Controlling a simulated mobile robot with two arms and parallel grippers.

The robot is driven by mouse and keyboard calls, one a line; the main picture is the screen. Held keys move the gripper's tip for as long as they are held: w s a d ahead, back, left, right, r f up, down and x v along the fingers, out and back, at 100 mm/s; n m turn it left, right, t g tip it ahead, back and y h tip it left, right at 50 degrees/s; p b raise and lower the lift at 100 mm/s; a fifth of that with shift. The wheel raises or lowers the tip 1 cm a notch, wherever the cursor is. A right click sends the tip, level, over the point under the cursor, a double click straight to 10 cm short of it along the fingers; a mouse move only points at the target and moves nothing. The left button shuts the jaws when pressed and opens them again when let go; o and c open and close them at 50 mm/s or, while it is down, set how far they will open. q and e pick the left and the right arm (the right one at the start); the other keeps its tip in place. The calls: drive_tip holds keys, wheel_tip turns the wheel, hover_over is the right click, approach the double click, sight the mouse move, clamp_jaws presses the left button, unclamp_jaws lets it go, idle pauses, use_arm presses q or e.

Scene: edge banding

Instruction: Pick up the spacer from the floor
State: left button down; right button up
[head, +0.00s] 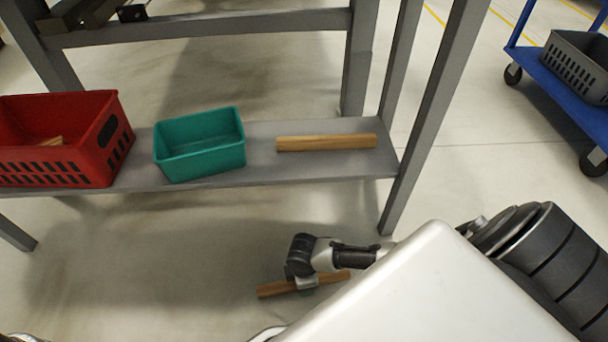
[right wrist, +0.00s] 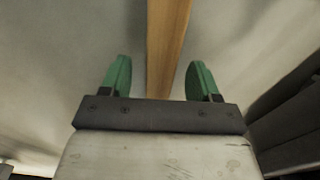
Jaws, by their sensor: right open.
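The spacer (head: 278,289) is a straight wooden bar lying on the floor in front of the shelf, in the head view. My right gripper (head: 306,284) is over its middle and hides part of it. In the right wrist view the spacer (right wrist: 166,45) runs between the two green fingers of my right gripper (right wrist: 158,78). The fingers are open, with a visible gap on both sides of the bar. I cannot tell how far the fingertips are above the floor. My left gripper is not in view.
A low grey shelf (head: 262,172) holds a red crate (head: 65,165), a teal bin (head: 205,160) and another wooden bar (head: 327,142). A grey table leg (head: 432,115) stands right of it. A blue cart (head: 560,80) with a grey crate (head: 577,68) is at the upper right.

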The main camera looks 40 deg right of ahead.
drive_tip(key=shift+f+b, duration=0.3)
drive_tip(key=shift+f, duration=0.45)
drive_tip(key=shift+r, duration=0.1)
drive_tip(key=c, duration=1)
drive_tip(key=shift+c, duration=0.2)
